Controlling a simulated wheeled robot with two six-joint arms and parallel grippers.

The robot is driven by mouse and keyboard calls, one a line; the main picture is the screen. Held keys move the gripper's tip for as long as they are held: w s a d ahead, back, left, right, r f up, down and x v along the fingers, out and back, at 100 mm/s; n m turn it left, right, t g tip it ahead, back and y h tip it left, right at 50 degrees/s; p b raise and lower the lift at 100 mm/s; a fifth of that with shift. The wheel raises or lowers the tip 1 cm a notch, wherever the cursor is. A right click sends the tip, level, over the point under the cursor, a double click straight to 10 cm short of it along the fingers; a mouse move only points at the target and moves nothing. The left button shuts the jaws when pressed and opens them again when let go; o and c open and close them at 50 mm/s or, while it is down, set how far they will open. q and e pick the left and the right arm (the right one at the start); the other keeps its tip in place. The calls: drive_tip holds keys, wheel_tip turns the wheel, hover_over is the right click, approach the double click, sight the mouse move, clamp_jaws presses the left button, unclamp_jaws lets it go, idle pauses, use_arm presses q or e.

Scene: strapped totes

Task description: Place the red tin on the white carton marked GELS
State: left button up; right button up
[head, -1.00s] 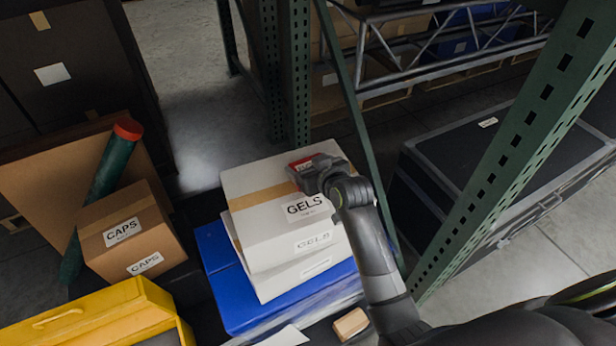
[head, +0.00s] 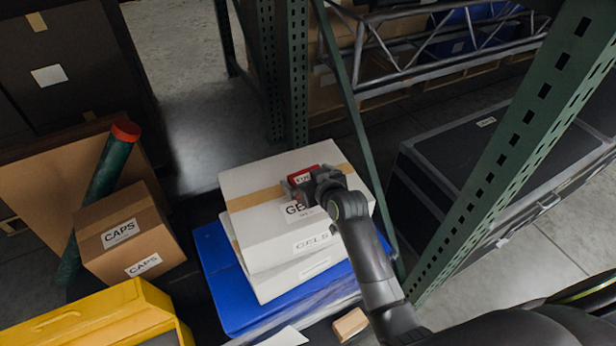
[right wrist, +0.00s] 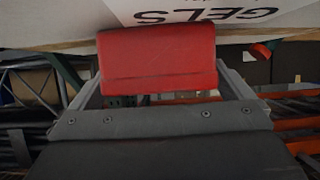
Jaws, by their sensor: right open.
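The red tin (head: 308,176) is over the top face of the white carton marked GELS (head: 262,222), near its far right part. It looks to rest on the top, but its underside is hidden. My right gripper (head: 306,183) is open around the tin, coming from the near right side. The right wrist view shows the tin (right wrist: 158,62) between the spread fingers, with the carton (right wrist: 205,14) and its inverted GELS lettering behind it. The gripper partly covers the carton's upper label in the head view. My left gripper is not in view.
The carton is stacked on another white box over a blue tote (head: 222,280). A CAPS box (head: 128,235), green tube (head: 108,170) and yellow case (head: 95,318) stand to the left. Green rack posts (head: 510,150) rise close to the right of my arm.

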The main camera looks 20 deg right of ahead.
drive_tip(key=shift+r, duration=0.1)
drive_tip(key=shift+s+r, duration=0.1)
drive_tip(key=v, duration=1.1)
drive_tip(key=shift+s+r, duration=0.15)
drive_tip(key=shift+s, duration=0.2)
drive_tip(key=shift+d, duration=0.15)
